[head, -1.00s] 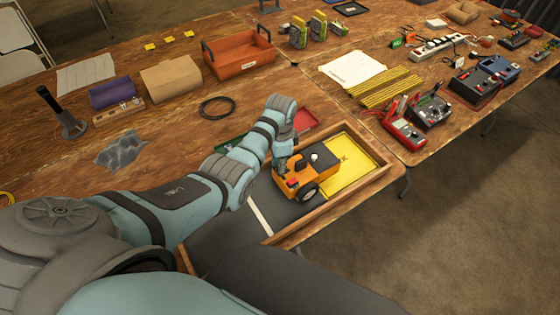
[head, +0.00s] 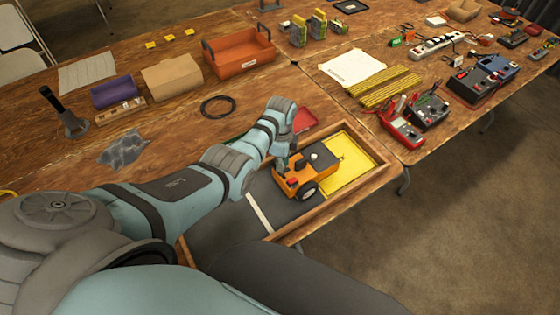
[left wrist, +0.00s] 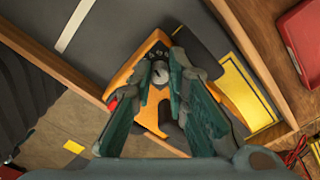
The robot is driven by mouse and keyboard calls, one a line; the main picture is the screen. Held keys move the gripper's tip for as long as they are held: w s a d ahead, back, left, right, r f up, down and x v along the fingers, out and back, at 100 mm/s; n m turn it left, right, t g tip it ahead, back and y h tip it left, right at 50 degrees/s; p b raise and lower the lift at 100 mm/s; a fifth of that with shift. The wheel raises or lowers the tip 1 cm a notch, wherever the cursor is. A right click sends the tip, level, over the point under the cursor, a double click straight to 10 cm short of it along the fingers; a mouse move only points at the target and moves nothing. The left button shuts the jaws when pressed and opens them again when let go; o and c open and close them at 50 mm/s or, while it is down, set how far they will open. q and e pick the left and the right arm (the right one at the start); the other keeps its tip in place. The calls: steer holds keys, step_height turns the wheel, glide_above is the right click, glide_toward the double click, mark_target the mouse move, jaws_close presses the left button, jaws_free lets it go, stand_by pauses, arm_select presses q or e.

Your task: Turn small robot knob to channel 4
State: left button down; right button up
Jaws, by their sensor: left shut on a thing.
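The small orange robot (head: 308,181) with dark wheels and a dark top stands in the wooden-framed tray, next to the yellow pad (head: 347,160). In the left wrist view the orange robot (left wrist: 126,77) lies under my fingers. Its grey knob (left wrist: 159,72) shows between the fingertips, with small pale marks beside it. My left gripper (left wrist: 162,78) is shut on the knob from above; in the head view the left gripper (head: 283,163) is at the robot's rear left, its fingertips mostly hidden. The knob's exact setting is too small to read. My right gripper is not in view.
The wooden tray rim (head: 381,172) surrounds the robot. A red tray (head: 305,119) lies just behind it. Multimeters (head: 402,131), folded yellow rulers (head: 385,88) and an orange toolbox (head: 239,53) stand farther off. The tray's dark floor at front left is clear.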

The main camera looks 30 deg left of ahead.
arm_select(q)
steer(key=shift+d, duration=0.1)
steer(key=c, duration=1.8)
jaws_free()
steer(key=shift+o, duration=1.2)
steer(key=shift+w+f, duration=0.1)
steer(key=shift+w, duration=0.1)
step_height(320, 180, up, 12)
